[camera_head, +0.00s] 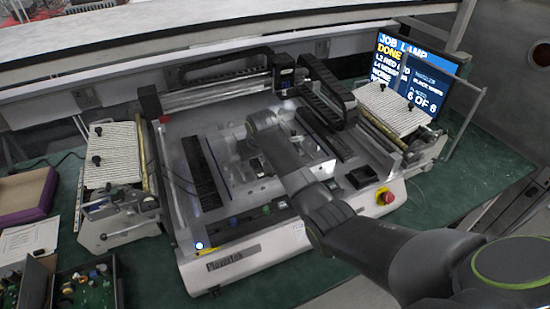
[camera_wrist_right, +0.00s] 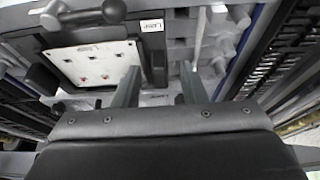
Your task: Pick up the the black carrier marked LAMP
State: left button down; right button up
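The black carrier (camera_wrist_right: 156,66) shows in the right wrist view as a dark frame around a white board (camera_wrist_right: 92,62) with small red marks. A small white label sits on its upper right edge; its print is too small to read surely. My right gripper (camera_wrist_right: 158,84) is open, its two fingers apart. In that view, the carrier's right edge lies between the fingertips; I cannot tell whether they touch it. In the head view, my right gripper (camera_head: 254,166) is low over the middle of the machine and the arm hides most of the carrier. My left gripper is not in view.
The machine (camera_head: 290,235) has raised rails, a gantry (camera_head: 215,92) and a red stop button (camera_head: 388,197). Feeders (camera_head: 112,155) stand left and right (camera_head: 395,108). A screen (camera_head: 412,75) reads "JOB LAMP". A purple box (camera_head: 25,195) and a parts tray (camera_head: 85,288) are at left.

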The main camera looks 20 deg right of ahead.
grip_shut()
jog(key=shift+r, duration=0.15)
